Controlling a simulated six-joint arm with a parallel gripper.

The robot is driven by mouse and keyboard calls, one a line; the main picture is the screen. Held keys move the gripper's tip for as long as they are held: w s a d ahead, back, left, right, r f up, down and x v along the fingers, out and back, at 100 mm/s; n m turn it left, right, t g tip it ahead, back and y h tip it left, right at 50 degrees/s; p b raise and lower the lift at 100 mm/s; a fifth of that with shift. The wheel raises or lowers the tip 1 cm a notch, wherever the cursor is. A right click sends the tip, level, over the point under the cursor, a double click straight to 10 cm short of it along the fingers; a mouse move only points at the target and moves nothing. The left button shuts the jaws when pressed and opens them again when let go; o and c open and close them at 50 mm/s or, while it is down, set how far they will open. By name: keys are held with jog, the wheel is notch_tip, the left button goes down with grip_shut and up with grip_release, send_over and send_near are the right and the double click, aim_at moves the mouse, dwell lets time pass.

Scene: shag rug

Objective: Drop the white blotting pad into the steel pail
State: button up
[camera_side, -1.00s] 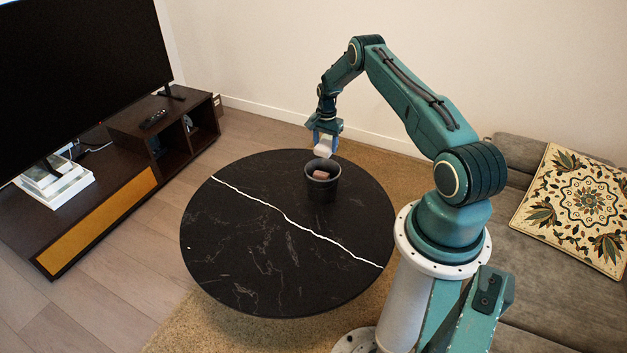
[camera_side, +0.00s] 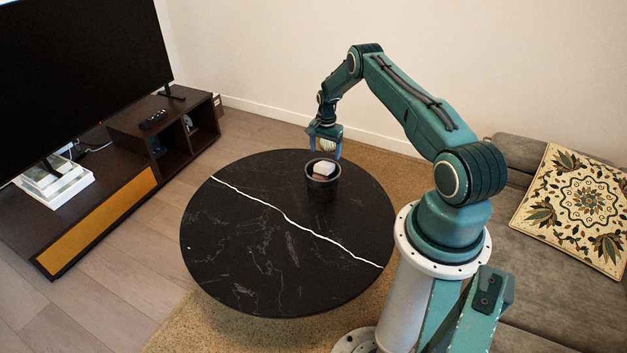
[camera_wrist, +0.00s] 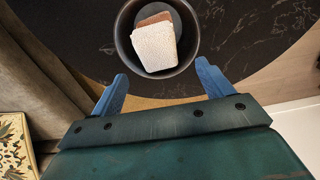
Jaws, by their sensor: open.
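The white blotting pad (camera_side: 321,167) lies inside the dark pail (camera_side: 322,184), which stands on the round black table. My gripper (camera_side: 325,148) is just above and behind the pail in the side view. Its blue fingers (camera_wrist: 160,80) are spread wide with nothing between them, and the pad is apart from them.
The round black marble table (camera_side: 260,235) is otherwise clear, with a white vein across it. A sofa with a patterned cushion (camera_side: 575,208) is at right. A low dark TV stand (camera_side: 85,205) with a television is at left.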

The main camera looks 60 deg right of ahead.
jog(key=shift+r, duration=0.1)
notch_tip(320, 180, up, 14)
dwell(0.9)
dwell(0.3)
jog(key=w+a+r+n+t, duration=0.1)
jog(key=w+a+r+n, duration=0.1)
jog(key=a+r, duration=0.55)
jog(key=w+a+r+n, duration=0.1)
jog(key=a+r+n, duration=0.25)
jog(key=r, duration=0.65)
jog(key=s+a+r+n+t+h, duration=0.1)
jog(key=s+a+r+n+t, duration=0.2)
jog(key=a+r, duration=0.95)
jog(key=s+a+r+n, duration=0.2)
jog(key=s+a+n, duration=0.1)
jog(key=s+a, duration=0.35)
jog(key=s+a+r+n, duration=0.2)
jog(key=s+a+r, duration=0.1)
jog(key=s+a, duration=0.35)
jog(key=s+a+f+n, duration=0.1)
jog(key=s+a+n, duration=0.1)
jog(key=s, duration=0.3)
jog(key=s+a+f+n+t+y, duration=0.1)
jog(key=s+a+n, duration=0.2)
jog(key=s, duration=0.3)
jog(key=shift+s+a+f+t, duration=0.25)
jog(key=shift+a+f+t, duration=0.1)
jog(key=shift+a, duration=0.2)
